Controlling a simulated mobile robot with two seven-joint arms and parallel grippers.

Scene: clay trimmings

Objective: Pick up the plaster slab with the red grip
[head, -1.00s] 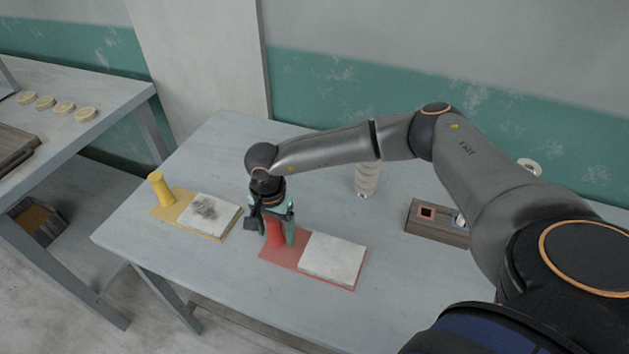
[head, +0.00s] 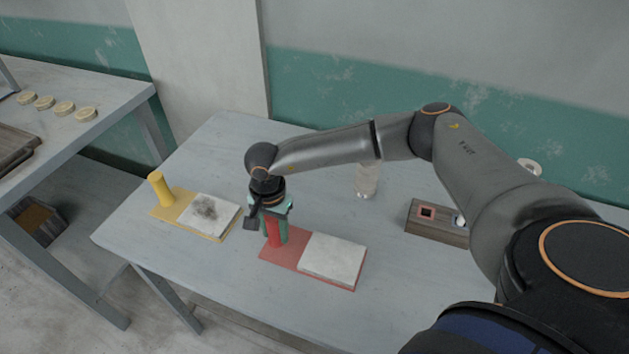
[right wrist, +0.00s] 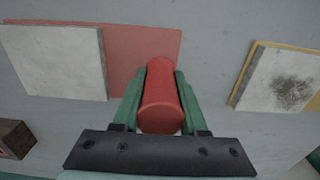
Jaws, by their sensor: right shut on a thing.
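The plaster slab with the red grip lies on the table in the head view: a white slab (head: 332,258) on a red board, with an upright red grip (head: 274,233) at its left end. My right gripper (head: 275,235) comes down from above and is shut on the red grip. In the right wrist view the red grip (right wrist: 162,95) stands between the two green fingers (right wrist: 160,100), with the white slab (right wrist: 58,62) to the left. The board appears to rest on the table. My left gripper is not in view.
A yellow-gripped board (head: 172,213) with a smudged white slab lies close by on the left. A pale ribbed cylinder (head: 367,180) stands behind, and a wooden box (head: 436,224) is to the right. The table (head: 230,285) is clear in front.

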